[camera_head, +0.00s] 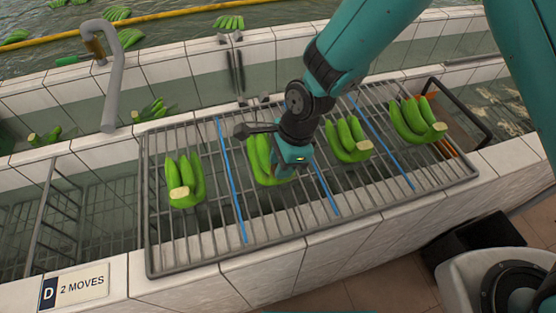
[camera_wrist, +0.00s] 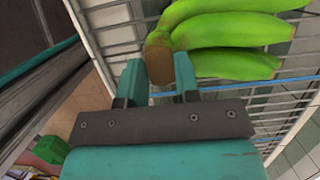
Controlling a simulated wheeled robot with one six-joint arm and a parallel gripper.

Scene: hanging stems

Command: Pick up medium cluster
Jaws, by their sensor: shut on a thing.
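Several green banana clusters sit on the wire rack (camera_head: 200,240). My gripper (camera_head: 291,163) is over the rack's middle, at the second cluster from the left (camera_head: 259,160). In the wrist view my gripper's fingers (camera_wrist: 159,75) are shut on the brown cut crown of this green cluster (camera_wrist: 225,30), with its fruit reaching right. My wrist hides part of it in the head view, and I cannot tell whether it touches the rack. One cluster (camera_head: 185,180) lies to its left; two more, one nearer (camera_head: 347,140) and one at the far right (camera_head: 417,120), lie to its right.
Blue strips (camera_head: 231,185) divide the rack into lanes. A grey bent pipe (camera_head: 114,75) stands behind at left. A tiled water basin (camera_head: 300,25) with floating clusters lies beyond. A "D 2 MOVES" sign (camera_head: 76,288) is at the front left. A dark-framed tray (camera_head: 462,118) is at right.

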